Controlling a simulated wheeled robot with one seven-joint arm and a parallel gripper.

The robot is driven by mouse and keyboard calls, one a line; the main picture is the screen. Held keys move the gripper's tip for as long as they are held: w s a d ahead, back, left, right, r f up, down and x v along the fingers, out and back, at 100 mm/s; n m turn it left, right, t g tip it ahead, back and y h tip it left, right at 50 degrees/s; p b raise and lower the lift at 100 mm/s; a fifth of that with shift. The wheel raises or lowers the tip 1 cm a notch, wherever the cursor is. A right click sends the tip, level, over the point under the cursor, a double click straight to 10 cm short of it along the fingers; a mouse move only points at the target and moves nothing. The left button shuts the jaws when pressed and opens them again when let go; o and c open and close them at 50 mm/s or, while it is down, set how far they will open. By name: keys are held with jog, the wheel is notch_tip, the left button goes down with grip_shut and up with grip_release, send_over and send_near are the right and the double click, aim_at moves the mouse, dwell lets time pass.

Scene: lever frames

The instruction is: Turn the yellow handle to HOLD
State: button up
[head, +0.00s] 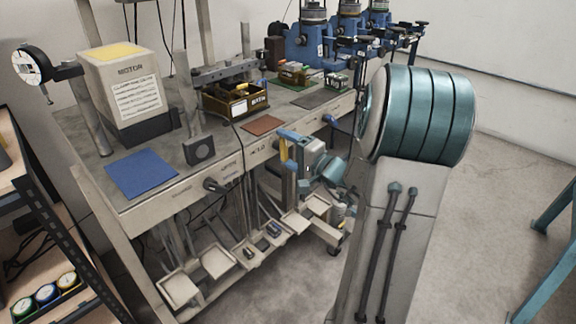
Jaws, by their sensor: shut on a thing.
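The yellow handle (283,150) is a small upright yellow piece at the front edge of the workbench, near the middle of the view. My gripper (286,146) is at the bench front, shut on the yellow handle. Its jaws hide part of the handle, and my arm comes in from the right. A small label (258,148) is on the front rail just left of the handle. Its letters are too small to read surely, so I cannot tell which mark the handle points to.
The workbench (225,168) carries a blue mat (142,174), a box-shaped machine with a yellow top (122,85) and an open parts bin (228,101). Other knobs stick out of its front. Trays (180,289) sit low beneath.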

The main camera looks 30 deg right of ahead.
jog(key=n+b, duration=0.2)
jog(key=b, duration=0.4)
jog(key=n+b, duration=0.3)
jog(key=b, duration=0.4)
jog(key=shift+f, duration=0.35)
jog(key=n+b, duration=0.2)
jog(key=b, duration=0.4)
jog(key=shift+r, duration=0.2)
jog(key=shift+n+b, duration=0.4)
jog(key=shift+r+n+b, duration=0.3)
jog(key=shift+b, duration=0.35)
jog(key=o, duration=1)
jog(key=shift+s, duration=0.15)
jog(key=p+v, duration=0.2)
jog(key=v, duration=1.1)
jog(key=shift+s, duration=0.3)
